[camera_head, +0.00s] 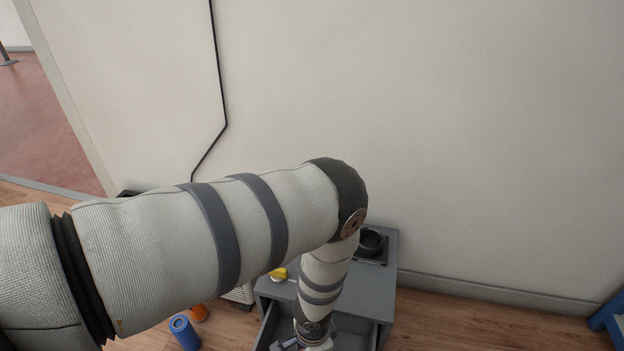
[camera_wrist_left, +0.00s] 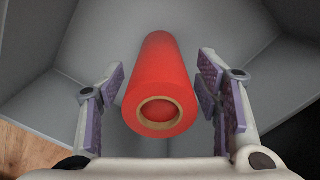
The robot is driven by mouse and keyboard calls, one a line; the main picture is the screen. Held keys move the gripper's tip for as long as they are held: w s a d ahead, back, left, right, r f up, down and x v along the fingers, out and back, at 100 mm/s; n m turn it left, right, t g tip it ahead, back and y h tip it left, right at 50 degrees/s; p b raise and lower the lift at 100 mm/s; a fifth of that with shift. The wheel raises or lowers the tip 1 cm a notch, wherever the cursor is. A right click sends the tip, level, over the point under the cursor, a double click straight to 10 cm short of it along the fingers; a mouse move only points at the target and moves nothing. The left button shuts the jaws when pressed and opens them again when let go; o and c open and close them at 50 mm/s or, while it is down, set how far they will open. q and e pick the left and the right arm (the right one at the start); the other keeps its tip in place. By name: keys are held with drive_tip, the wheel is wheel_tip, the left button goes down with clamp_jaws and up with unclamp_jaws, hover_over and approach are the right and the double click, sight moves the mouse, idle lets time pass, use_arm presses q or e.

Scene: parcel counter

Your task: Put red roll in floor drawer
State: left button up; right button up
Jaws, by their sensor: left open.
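The red roll (camera_wrist_left: 160,80), with a tan core at its near end, is inside the grey floor drawer (camera_wrist_left: 230,28) in the left wrist view. My left gripper (camera_wrist_left: 163,85) is open around the roll, with a gap on both sides. In the head view the drawer (camera_head: 266,328) is pulled out at the front of a grey cabinet, and my left arm reaches down into it. There my arm covers part of the drawer, and the roll does not show. My right gripper is not in view.
The grey cabinet (camera_head: 382,285) stands by the wall. A black cup (camera_head: 371,241) and a yellow item (camera_head: 279,274) are on its top. A blue roll (camera_head: 184,333) and an orange item (camera_head: 199,312) are left of the drawer. A blue frame (camera_head: 608,322) is at far right.

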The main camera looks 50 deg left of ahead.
use_arm(q)
wheel_tip(320, 180, up, 11)
drive_tip(key=p, duration=0.3)
drive_tip(key=shift+f+p, duration=0.2)
drive_tip(key=shift+p, duration=0.15)
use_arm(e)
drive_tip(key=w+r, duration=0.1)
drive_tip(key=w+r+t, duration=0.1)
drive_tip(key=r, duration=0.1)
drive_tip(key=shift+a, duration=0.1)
